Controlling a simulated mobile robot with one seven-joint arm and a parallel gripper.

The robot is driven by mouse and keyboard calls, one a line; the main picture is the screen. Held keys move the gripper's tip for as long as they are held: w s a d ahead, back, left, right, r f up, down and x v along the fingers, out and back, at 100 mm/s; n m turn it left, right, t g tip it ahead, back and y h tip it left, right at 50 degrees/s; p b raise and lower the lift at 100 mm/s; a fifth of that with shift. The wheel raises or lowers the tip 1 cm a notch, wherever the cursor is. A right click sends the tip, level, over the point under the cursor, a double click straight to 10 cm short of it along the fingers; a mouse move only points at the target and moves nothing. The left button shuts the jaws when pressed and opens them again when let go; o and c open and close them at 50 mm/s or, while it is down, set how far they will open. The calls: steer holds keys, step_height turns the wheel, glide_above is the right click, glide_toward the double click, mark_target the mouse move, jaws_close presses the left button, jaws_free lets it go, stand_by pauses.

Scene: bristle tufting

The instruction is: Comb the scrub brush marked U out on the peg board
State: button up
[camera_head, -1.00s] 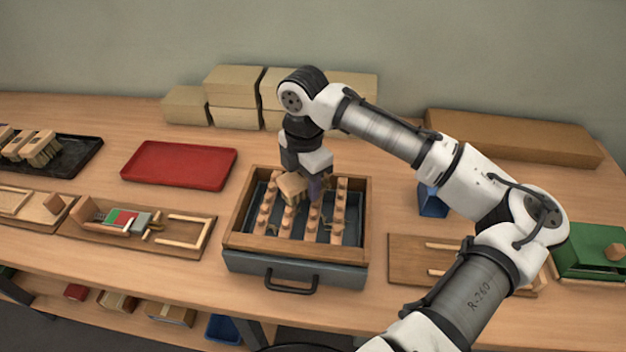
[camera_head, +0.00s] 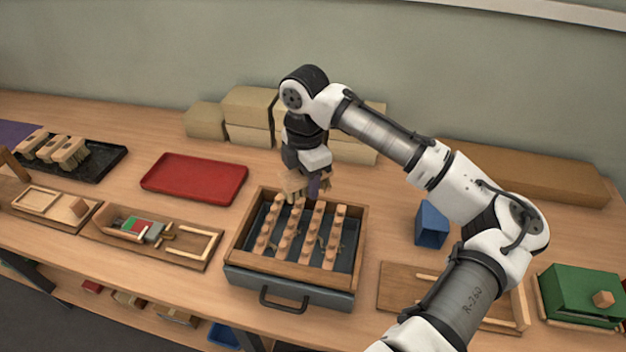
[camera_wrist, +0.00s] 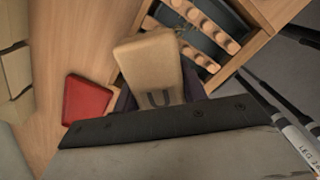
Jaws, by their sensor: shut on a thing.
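The scrub brush marked U (camera_wrist: 152,62) is a pale wooden block with a dark U on its face, large in the wrist view. My gripper (camera_head: 314,185) is shut on it. In the head view the brush (camera_head: 295,184) is at the far edge of the peg board, and its bristles are too small to make out clearly. The peg board (camera_head: 262,272) is a wooden frame over a dark tray, with several rows of wooden pegs (camera_head: 309,232). Small tan wisps show among the pegs. The peg board also shows in the wrist view (camera_wrist: 262,40).
A red tray (camera_head: 195,178) lies left of the peg board. A black tray (camera_head: 105,165) with several brushes is at far left. Pale boxes (camera_head: 250,105) stand behind. Wooden fixtures (camera_head: 190,247) line the front.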

steer(key=shift+r+p, duration=0.35)
steer(key=shift+r, duration=0.35)
steer(key=o, duration=0.3)
steer(key=shift+c, duration=0.9)
steer(key=shift+f, duration=0.1)
